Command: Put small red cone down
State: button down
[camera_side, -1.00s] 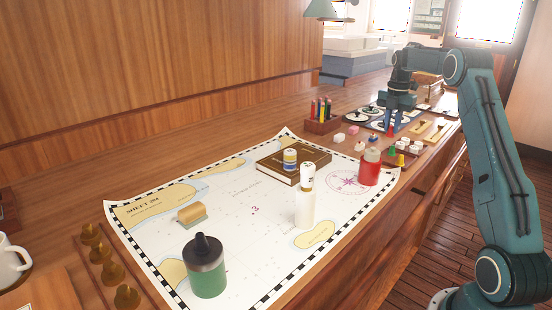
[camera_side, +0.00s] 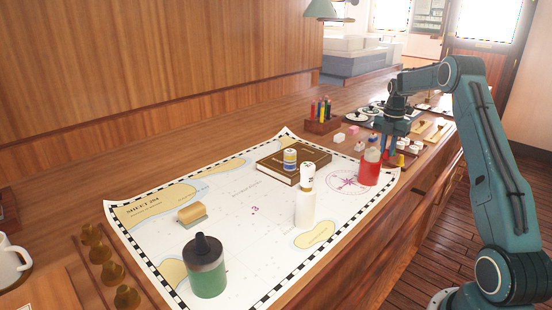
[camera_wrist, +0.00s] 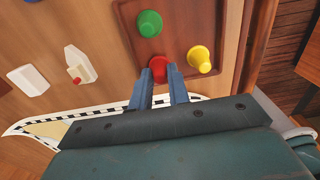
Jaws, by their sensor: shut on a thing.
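My gripper (camera_wrist: 160,72) is shut on the small red cone (camera_wrist: 159,65), which shows between the fingertips in the wrist view. The cone is at the near part of a brown wooden tray (camera_wrist: 180,18), beside a yellow cone (camera_wrist: 199,60) on its right and below a green cone (camera_wrist: 149,23). I cannot tell whether the red cone's base touches the tray. In the side view my gripper (camera_side: 388,148) points down just behind the red-bodied bottle, and it mostly hides the cones.
The red bottle (camera_side: 370,168) stands on the chart (camera_side: 240,230) close to my gripper. White ship-like pieces (camera_wrist: 28,80) lie left of the tray, one with a red part (camera_wrist: 78,66). A white bottle (camera_side: 305,208) and a book (camera_side: 275,168) are farther left.

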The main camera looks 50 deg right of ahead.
jog(key=shift+f, duration=0.25)
jog(key=c, duration=1.3)
grip_release()
notch_tip(320, 180, up, 14)
jog(key=shift+a+f, duration=0.1)
jog(key=shift+f, duration=0.05)
